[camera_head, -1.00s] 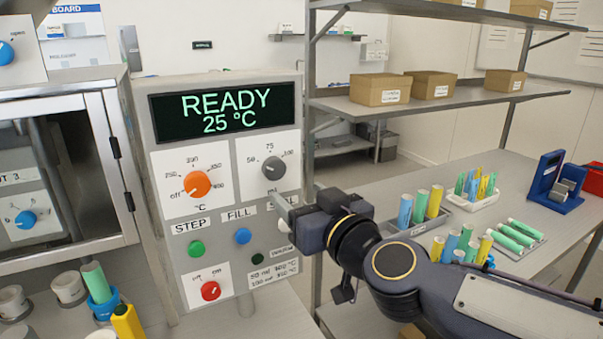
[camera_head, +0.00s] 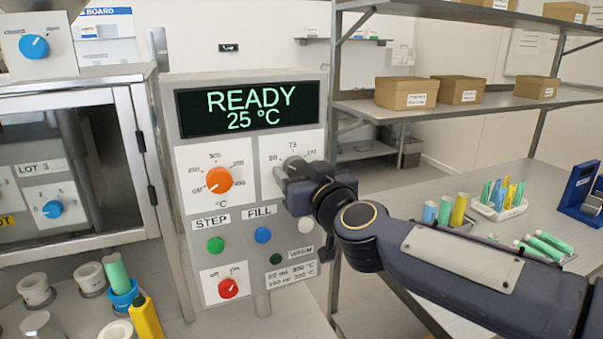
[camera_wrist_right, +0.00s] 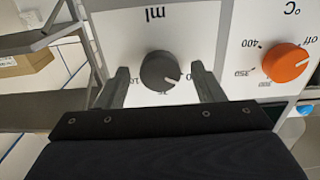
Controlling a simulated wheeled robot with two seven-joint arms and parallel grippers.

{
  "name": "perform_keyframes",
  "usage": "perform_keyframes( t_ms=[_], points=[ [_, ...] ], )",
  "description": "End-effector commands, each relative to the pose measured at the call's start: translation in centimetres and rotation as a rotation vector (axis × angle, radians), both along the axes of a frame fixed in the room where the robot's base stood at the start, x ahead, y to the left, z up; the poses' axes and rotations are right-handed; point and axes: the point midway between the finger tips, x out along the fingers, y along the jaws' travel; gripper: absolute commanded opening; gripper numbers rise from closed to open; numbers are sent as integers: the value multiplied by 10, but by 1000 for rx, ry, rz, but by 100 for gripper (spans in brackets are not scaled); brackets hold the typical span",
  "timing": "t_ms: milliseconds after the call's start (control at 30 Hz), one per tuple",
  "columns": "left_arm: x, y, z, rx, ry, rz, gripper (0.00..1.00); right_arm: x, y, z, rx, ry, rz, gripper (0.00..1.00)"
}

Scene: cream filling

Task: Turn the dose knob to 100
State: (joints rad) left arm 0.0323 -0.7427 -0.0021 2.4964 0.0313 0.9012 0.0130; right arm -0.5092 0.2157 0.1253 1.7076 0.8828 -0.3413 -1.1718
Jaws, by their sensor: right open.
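The dose knob is a round grey knob on a white plate marked "ml"; the right wrist view shows it (camera_wrist_right: 158,70) upside down. Its white pointer line points to the lower right there, toward a label partly hidden by a finger, beside the 75 mark. My right gripper (camera_wrist_right: 160,72) is open, with one finger on each side of the knob; small gaps seem to remain. In the head view my right gripper (camera_head: 293,182) covers most of the knob and its 100 mark. The display (camera_head: 247,108) reads READY 25 °C. My left gripper is not in view.
The orange temperature knob (camera_head: 218,180) sits left of the dose knob. Below are the green STEP button (camera_head: 216,245), blue FILL button (camera_head: 263,235), a white button (camera_head: 306,226) and the red off/on knob (camera_head: 228,288). A metal shelf post stands close right of the panel.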

Motion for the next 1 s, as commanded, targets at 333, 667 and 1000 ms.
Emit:
perform_keyframes(
  t_ms=[333,667,1000],
  points=[
    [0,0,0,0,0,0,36,0,0,0,0,0,0,21],
    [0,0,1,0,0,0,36,0,0,0,33,14,0,17],
    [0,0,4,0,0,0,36,0,0,0,233,98,-1,17]
  ],
)
